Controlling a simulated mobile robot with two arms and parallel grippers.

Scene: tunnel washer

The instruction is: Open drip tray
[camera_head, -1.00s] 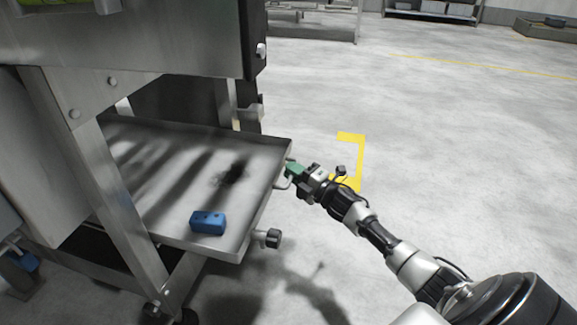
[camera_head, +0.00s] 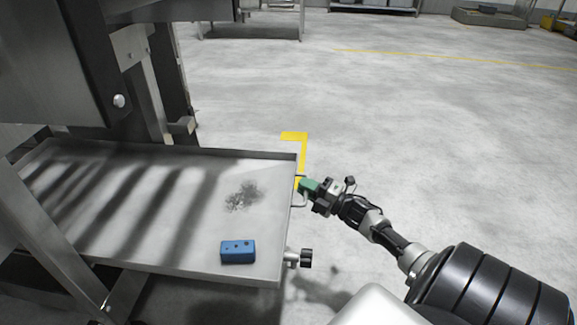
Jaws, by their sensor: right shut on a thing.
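The drip tray (camera_head: 165,222) is a shallow grey metal tray that sticks out to the right from under the steel machine. A dark stain (camera_head: 243,196) and a blue block (camera_head: 238,252) with small holes lie on its floor. A thin wire handle (camera_head: 299,199) is on its right end. My right gripper (camera_head: 306,187), with green fingertips, is shut on this handle; the fingertips partly hide the grip. My left gripper is not in view.
The machine's steel legs (camera_head: 50,240) and frame stand at the left. A black knob (camera_head: 306,257) juts out below the tray's right end. The concrete floor to the right is open, with a yellow corner mark (camera_head: 295,136). Racks stand far back.

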